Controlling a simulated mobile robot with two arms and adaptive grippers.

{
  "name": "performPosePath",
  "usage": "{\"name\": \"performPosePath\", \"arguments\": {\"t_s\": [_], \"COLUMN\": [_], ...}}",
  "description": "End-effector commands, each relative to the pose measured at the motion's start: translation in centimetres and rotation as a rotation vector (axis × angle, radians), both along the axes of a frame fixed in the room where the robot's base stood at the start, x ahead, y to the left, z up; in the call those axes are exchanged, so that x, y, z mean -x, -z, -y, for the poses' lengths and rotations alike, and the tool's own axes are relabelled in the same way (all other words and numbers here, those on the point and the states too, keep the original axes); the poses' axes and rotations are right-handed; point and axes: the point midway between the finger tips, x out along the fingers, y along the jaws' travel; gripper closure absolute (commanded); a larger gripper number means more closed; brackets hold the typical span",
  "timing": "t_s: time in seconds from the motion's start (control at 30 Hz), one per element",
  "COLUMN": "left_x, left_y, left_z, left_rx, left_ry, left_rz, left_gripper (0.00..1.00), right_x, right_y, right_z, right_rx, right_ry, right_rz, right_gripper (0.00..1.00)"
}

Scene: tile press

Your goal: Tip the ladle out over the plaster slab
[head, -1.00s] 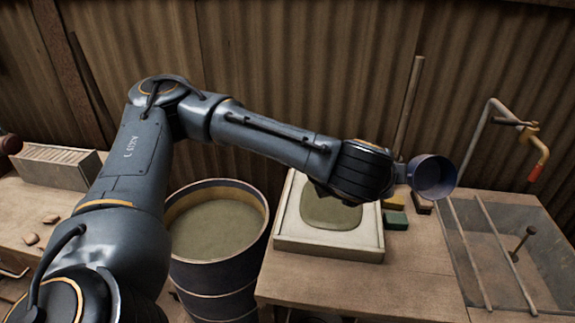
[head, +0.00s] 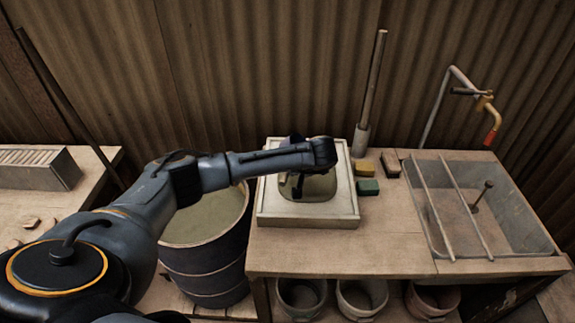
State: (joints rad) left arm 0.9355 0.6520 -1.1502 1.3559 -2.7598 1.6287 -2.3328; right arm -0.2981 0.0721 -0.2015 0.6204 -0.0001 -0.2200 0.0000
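The white plaster slab (head: 308,213) lies on the wooden table, with an olive-green patch (head: 320,187) in its middle. My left arm reaches in from the left, and its wrist is above the slab. My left gripper (head: 297,186) points down over the green patch, dark and small, with its fingers mostly hidden. A small purplish-blue bit of the ladle (head: 292,139) shows behind the wrist; the arm hides the rest, so its tilt cannot be told. My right gripper is not in view.
A dark barrel (head: 205,272) of greenish slurry stands left of the table. Yellow (head: 362,168) and green (head: 367,187) blocks lie right of the slab. A sunken basin (head: 490,222) with bars and a tap (head: 485,103) is at right. Buckets (head: 362,298) stand below.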

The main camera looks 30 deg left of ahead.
Motion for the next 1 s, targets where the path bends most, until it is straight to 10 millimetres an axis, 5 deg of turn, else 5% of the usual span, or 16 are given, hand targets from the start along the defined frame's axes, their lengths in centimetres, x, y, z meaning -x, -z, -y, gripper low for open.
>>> {"name": "performPosePath", "arguments": {"t_s": [0.57,0.7,1.0], "left_x": [0.1,-0.1,-0.1], "left_y": [3.6,1.4,-0.3], "left_z": [0.0,0.0,0.3], "left_rx": [0.658,0.703,0.756], "left_ry": [-0.002,0.004,0.004], "left_rz": [0.192,0.211,0.223], "left_gripper": [1.00,1.00,1.00], "right_x": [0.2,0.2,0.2], "right_y": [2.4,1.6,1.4], "right_z": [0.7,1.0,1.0], "right_rx": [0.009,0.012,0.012], "right_ry": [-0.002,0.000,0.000], "right_rz": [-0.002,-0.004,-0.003], "right_gripper": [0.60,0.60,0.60]}}
